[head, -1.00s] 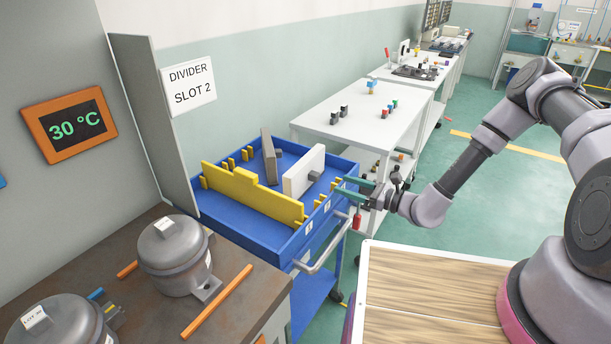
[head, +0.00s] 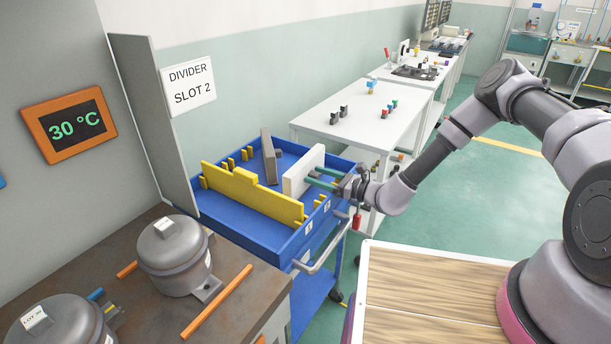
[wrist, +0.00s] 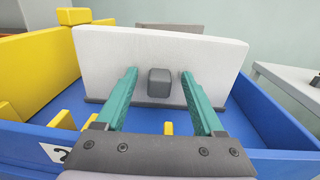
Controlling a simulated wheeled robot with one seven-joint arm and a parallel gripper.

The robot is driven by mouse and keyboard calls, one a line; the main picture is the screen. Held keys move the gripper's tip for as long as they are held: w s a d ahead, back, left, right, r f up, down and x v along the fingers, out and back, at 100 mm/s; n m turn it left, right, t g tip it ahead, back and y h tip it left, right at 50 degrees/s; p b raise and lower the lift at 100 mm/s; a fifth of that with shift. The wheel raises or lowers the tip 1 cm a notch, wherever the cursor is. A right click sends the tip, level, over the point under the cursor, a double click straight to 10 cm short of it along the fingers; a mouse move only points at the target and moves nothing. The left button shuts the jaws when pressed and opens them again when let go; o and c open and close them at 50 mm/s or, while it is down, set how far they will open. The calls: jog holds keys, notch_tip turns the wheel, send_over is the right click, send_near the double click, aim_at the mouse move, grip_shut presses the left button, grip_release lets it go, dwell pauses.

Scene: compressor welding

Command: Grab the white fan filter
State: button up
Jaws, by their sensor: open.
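The white fan filter (head: 303,171) is a flat white panel standing upright in the blue cart tray. In the wrist view the white fan filter (wrist: 210,58) faces me with a dark grey block handle (wrist: 159,83) at its middle. My gripper (head: 312,176) reaches over the tray's right side toward the filter. In the wrist view the two green fingers of my gripper (wrist: 160,74) are open, one on each side of the handle, with visible gaps. In the head view the handle is mostly hidden by the fingers.
The blue tray (head: 245,236) also holds a yellow panel (head: 250,200), a grey panel (head: 268,155) and several yellow pegs. A grey metal divider stands at its left. White tables (head: 350,105) stand behind. A wooden-topped surface (head: 430,300) is in front of my base.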

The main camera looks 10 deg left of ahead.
grip_shut()
